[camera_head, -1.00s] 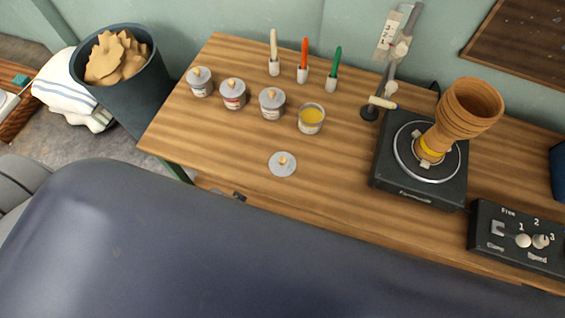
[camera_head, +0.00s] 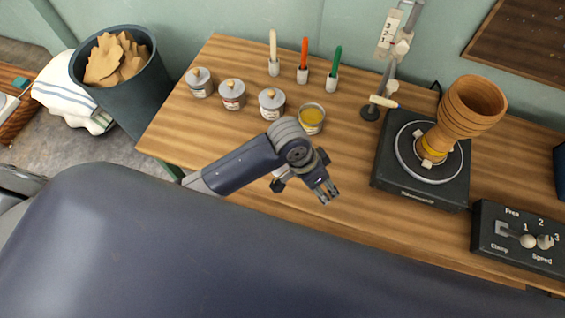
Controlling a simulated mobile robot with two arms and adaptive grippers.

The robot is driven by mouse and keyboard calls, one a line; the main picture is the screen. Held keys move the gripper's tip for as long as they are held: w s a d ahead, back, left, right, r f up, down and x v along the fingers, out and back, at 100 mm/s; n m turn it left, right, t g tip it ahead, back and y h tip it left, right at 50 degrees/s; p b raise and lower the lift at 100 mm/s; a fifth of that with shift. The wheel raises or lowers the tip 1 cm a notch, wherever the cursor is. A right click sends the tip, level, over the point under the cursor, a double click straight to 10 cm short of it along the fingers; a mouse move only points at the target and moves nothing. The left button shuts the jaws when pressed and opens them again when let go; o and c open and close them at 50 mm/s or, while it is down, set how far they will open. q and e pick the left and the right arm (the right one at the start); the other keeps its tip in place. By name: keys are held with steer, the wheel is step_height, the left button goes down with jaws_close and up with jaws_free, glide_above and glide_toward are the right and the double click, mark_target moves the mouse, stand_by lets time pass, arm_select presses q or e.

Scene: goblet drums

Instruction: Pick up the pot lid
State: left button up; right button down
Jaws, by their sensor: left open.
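The pot lid, a small grey disc with a tan knob in the earlier frame, is now almost wholly covered by my left arm. A pale sliver under the wrist may be its edge, but I cannot tell. My left gripper (camera_head: 302,187) is open over the front of the wooden table, around the lid's place. I cannot tell its height above the lid or whether it touches. The open pot (camera_head: 311,120) with yellow contents stands just behind the wrist. My right gripper is not in view.
Lidded pots (camera_head: 232,94) stand in a row at the left of the table (camera_head: 225,55). Brushes in holders (camera_head: 303,75) stand behind them. A turntable (camera_head: 420,180) bears a goblet drum (camera_head: 465,110); a control box (camera_head: 515,237) sits at right. A bin (camera_head: 125,90) stands left.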

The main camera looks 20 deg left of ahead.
arm_select(q)
steer(key=w+a+r+m+g+y, duration=0.15)
steer(key=w+a+y, duration=0.35)
steer(key=w+a, duration=0.6)
steer(key=shift+n+g+y, duration=0.25)
steer(key=shift+g+y, duration=0.05)
steer(key=shift+g, duration=0.15)
steer(key=f, duration=0.1)
steer(key=s+a+f, duration=0.1)
steer(key=f, duration=0.3)
steer(key=shift+s+a+f, duration=0.2)
steer(key=shift+s+a, duration=0.15)
steer(key=shift+a, duration=0.05)
steer(key=shift+s+f+p, duration=0.2)
steer(key=shift+f+p, duration=0.05)
steer(key=shift+f, duration=1.1)
steer(key=shift+s+f+p, duration=0.15)
steer(key=shift+f+p, duration=0.05)
steer(key=shift+f, duration=1.15)
jaws_close()
